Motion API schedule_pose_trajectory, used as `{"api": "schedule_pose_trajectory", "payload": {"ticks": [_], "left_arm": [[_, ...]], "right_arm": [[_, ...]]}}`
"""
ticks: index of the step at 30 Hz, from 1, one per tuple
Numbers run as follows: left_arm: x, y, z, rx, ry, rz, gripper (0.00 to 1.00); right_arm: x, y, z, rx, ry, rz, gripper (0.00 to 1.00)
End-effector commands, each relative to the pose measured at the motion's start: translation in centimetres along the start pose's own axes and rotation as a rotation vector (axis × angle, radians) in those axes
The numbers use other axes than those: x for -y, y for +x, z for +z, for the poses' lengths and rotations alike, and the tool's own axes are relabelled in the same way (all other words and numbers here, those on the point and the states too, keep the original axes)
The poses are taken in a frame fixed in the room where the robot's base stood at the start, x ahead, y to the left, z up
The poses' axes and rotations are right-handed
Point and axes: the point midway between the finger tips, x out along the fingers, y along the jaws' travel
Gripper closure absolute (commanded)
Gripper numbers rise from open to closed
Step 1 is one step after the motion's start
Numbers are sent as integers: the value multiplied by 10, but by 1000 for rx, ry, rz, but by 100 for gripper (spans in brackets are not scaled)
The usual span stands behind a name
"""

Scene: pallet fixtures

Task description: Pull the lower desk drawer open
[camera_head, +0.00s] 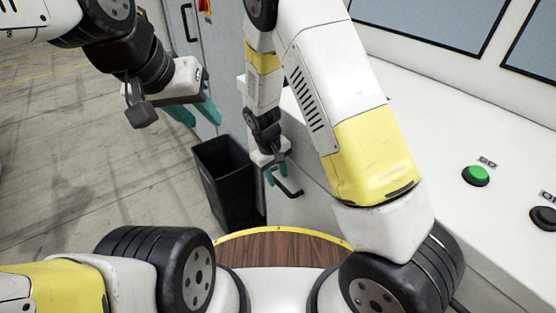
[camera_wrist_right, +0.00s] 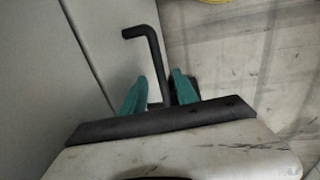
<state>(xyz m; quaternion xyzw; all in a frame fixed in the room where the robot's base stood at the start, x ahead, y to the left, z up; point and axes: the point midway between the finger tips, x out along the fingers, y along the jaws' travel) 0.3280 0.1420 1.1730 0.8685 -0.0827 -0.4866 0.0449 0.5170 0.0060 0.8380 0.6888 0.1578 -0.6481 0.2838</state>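A black bar handle (camera_head: 289,188) is on the pale front of the desk (camera_head: 312,196), low down. I cannot tell from the drawer seams whether it is the lower drawer's. My right gripper (camera_head: 275,175) points down at this handle. In the right wrist view the handle (camera_wrist_right: 153,55) runs between the two teal fingers (camera_wrist_right: 160,85), with gaps visible beside it, so the gripper is open around it. The drawer front looks flush with the desk. My left gripper (camera_head: 195,112) hangs in the air at the left, open and empty, its teal fingers apart.
A black bin (camera_head: 226,182) stands on the floor left of the handle, close to the desk front. A grey cabinet (camera_head: 215,45) is behind. The desk top carries a green button (camera_head: 476,174) and a black one (camera_head: 543,217). The floor at the left is clear.

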Motion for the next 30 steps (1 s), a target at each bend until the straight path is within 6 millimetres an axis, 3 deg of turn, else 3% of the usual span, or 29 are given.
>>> {"api": "schedule_pose_trajectory", "payload": {"ticks": [6,14,15,20,21,30], "left_arm": [[0,0,0,0,0,0,64],[0,0,0,0,0,0,64],[0,0,0,0,0,0,64],[0,0,0,0,0,0,64],[0,0,0,0,0,0,64],[0,0,0,0,0,0,64]], "right_arm": [[0,20,0,0,0,0,64],[0,22,0,-1,1,-1,64],[0,22,0,-1,1,-1,66],[0,22,0,-1,1,-1,97],[0,22,0,-1,1,-1,100],[0,22,0,-1,1,-1,100]]}}
